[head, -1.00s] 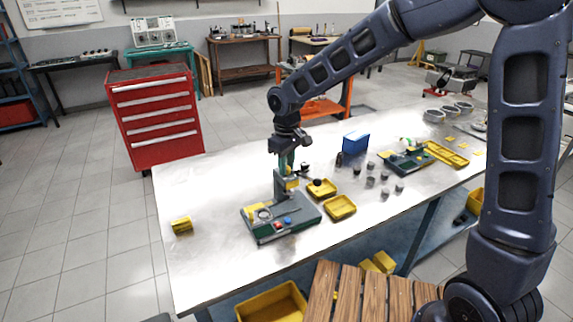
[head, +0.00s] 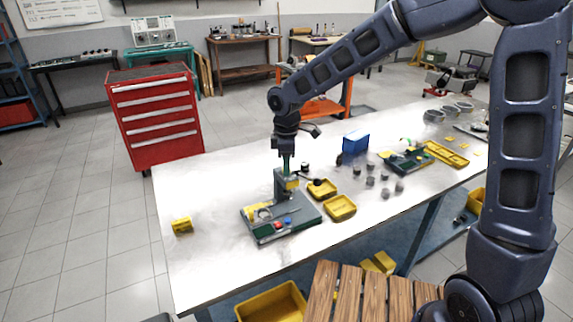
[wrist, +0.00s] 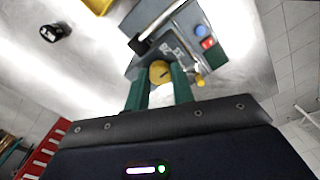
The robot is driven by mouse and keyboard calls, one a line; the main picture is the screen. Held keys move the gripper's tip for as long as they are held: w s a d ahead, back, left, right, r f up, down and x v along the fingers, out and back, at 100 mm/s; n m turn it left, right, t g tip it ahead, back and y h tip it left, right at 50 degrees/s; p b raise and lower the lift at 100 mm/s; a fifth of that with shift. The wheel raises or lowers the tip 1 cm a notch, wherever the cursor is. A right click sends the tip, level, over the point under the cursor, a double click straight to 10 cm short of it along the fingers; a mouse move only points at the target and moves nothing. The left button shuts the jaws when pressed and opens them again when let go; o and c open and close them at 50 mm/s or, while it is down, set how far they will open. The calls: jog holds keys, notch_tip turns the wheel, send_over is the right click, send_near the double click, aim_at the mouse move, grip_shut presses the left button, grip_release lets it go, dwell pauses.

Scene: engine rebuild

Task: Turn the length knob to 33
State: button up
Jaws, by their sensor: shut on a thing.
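A green-and-grey bench machine (head: 262,226) with red and blue buttons stands on the near-left part of the metal table. It also shows at the top of the wrist view (wrist: 220,60). In the wrist view a round yellow knob (wrist: 159,72) with a dark mark sits between the green fingers of my gripper (wrist: 160,82), which is shut on it. In the head view my gripper (head: 287,165) points down at the top of the machine's upright, and the knob is hidden there.
Yellow trays (head: 341,208) lie to the right of the machine, with several small grey parts beyond. A blue box (head: 355,143) stands farther back. A yellow block (head: 182,226) lies at the left. Table space between block and machine is clear.

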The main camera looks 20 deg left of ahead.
dwell(0.5)
jog(key=o, duration=1)
notch_tip(320, 180, up, 11)
jog(key=shift+f, duration=0.1)
jog(key=w+d+r+m+t, duration=0.1)
jog(key=w+d+r+m, duration=0.15)
jog(key=d, duration=0.65)
jog(key=w+d+r+m+t, duration=0.1)
jog(key=d+m, duration=0.3)
jog(key=d, duration=0.5)
jog(key=w+d+r+m, duration=0.2)
jog(key=d+m, duration=0.2)
jog(key=d, duration=0.6)
jog(key=s+d+f+m+t, duration=0.1)
jog(key=s+d+m, duration=0.4)
jog(key=d, duration=0.6)
jog(key=s+d+f+m+t, duration=0.1)
jog(key=s+d+m, duration=0.4)
jog(key=d, duration=0.6)
jog(key=shift+s+f+m+t, duration=0.2)
jog(key=shift+f+m+t, duration=0.1)
jog(key=shift+m, duration=0.15)
